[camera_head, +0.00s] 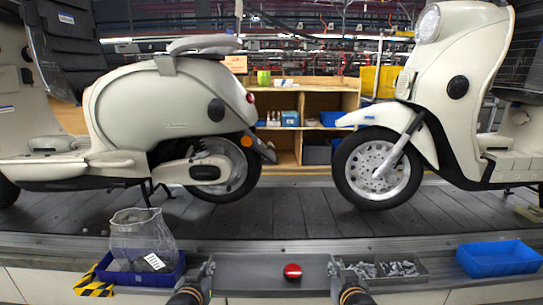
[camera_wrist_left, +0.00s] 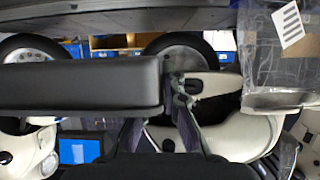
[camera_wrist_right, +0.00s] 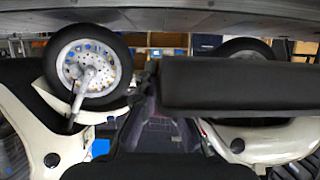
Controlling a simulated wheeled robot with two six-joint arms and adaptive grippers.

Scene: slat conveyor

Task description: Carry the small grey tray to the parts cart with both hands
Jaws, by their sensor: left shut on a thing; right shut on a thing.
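The small grey tray (camera_head: 255,270) is at the bottom middle of the head view, between my two grippers. My left gripper (camera_head: 209,271) is shut on its left end and my right gripper (camera_head: 334,271) is shut on its right end. The tray's dark grey wall fills the left part of the left wrist view (camera_wrist_left: 80,85) and the right part of the right wrist view (camera_wrist_right: 240,85). A red round thing (camera_head: 292,271) shows within the tray's outline. I cannot make out a parts cart.
A blue bin (camera_head: 165,277) with a clear bag (camera_head: 140,235) is at left. A grey bin of metal parts (camera_head: 400,270) is close to my right gripper, and an empty blue bin (camera_head: 498,259) is further right. Cream scooters (camera_head: 165,105) stand on the slat conveyor (camera_head: 290,212) beyond.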

